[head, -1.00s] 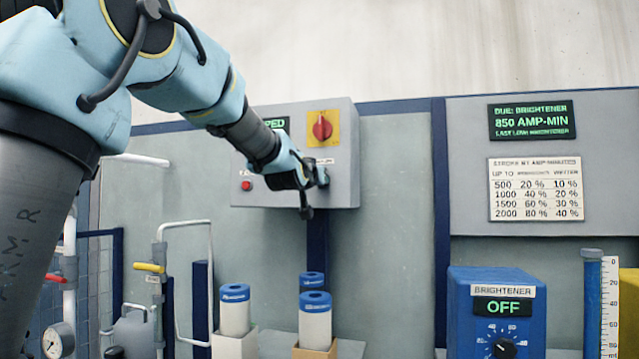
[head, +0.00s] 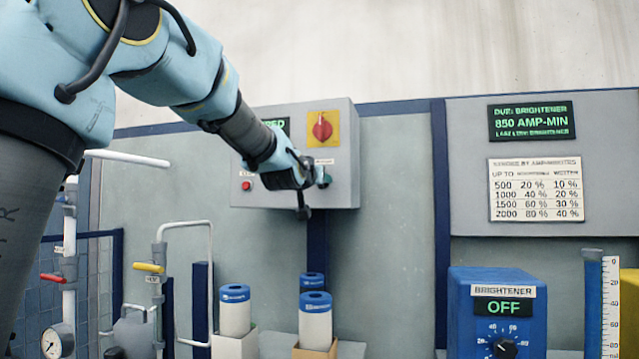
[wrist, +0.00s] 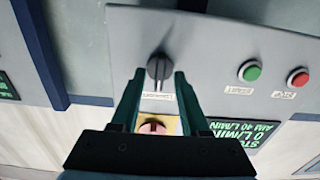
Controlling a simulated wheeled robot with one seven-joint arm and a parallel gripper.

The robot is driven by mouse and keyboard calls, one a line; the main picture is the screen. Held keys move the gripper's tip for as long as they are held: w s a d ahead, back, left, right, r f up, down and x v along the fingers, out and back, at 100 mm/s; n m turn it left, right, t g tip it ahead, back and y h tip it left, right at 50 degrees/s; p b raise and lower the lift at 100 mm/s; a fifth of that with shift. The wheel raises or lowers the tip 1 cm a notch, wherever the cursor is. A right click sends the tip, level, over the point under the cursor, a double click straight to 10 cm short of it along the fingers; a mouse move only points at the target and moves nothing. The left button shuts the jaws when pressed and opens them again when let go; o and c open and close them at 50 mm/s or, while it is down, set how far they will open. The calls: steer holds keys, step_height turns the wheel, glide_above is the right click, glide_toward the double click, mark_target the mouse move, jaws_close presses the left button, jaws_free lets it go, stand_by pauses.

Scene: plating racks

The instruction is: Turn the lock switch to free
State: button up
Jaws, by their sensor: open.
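The lock switch appears to be the black rotary knob (wrist: 158,69) on the grey control box, seen upside down in the wrist view. Its grip bar stands roughly upright in the picture; its small labels are too blurred to read. My gripper (wrist: 158,76) is open, its two dark green fingertips on either side of the knob with the knob between them. I cannot tell whether they touch it. In the head view my gripper (head: 324,177) is at the lower right of the control box (head: 345,194) and hides the knob.
A red rotary handle (head: 322,129) on a yellow plate is just above my gripper in the head view. Green (wrist: 250,71) and red (wrist: 298,77) buttons sit beside the knob in the wrist view. Capped white cylinders (head: 315,325) stand below the box.

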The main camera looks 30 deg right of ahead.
steer(key=b+v, duration=0.2)
steer(key=v, duration=0.7)
steer(key=shift+s+a, duration=0.1)
